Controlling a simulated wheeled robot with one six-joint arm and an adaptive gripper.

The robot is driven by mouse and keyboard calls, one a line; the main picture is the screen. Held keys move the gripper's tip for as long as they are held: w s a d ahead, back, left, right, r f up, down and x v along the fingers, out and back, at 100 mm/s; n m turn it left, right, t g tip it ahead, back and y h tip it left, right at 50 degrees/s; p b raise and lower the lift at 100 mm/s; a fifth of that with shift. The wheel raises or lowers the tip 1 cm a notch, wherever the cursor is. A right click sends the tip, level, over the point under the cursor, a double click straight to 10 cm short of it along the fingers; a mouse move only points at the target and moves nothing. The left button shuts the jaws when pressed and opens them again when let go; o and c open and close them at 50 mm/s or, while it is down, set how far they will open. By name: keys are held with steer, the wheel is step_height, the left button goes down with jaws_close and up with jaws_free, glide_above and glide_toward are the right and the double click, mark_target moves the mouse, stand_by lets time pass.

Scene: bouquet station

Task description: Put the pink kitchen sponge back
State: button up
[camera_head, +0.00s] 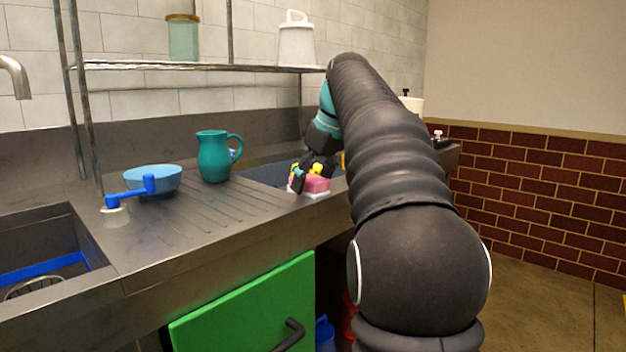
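The pink sponge (316,184) sits at the front edge of the counter, right of the teal pitcher, on or just above a small white piece (317,194), perhaps a holder. My gripper (307,177) reaches down from my arm with its fingers at the sponge. Yellow and light-blue parts show at the fingers. One dark finger is at the sponge's left side; the far side is hidden. I cannot tell whether the fingers grip the sponge or only stand around it.
A teal pitcher (214,157) and a blue bowl (153,180) stand on the ridged drainboard (205,209). A green cabinet door (250,310) stands below. My arm blocks the right counter.

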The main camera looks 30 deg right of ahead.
steer(key=p+v, duration=0.4)
steer(key=v, duration=0.8)
steer(key=shift+r, duration=0.2)
steer(key=s+a+f+m, duration=0.2)
steer(key=s+a+f, duration=0.2)
steer(key=a, duration=0.3)
steer(key=s+a+f, duration=0.3)
steer(key=s+f, duration=0.3)
steer(key=f, duration=0.3)
steer(key=s+a+f+m+h, duration=0.1)
steer(key=s+a+f, duration=0.3)
steer(key=f, duration=0.5)
steer(key=s+a+f+m+t, duration=0.1)
steer(key=s+a+f, duration=0.3)
steer(key=s+f, duration=0.4)
steer(key=shift+s+a+f+h, duration=0.2)
steer(key=shift+s+f+h, duration=0.15)
steer(key=shift+f, duration=0.45)
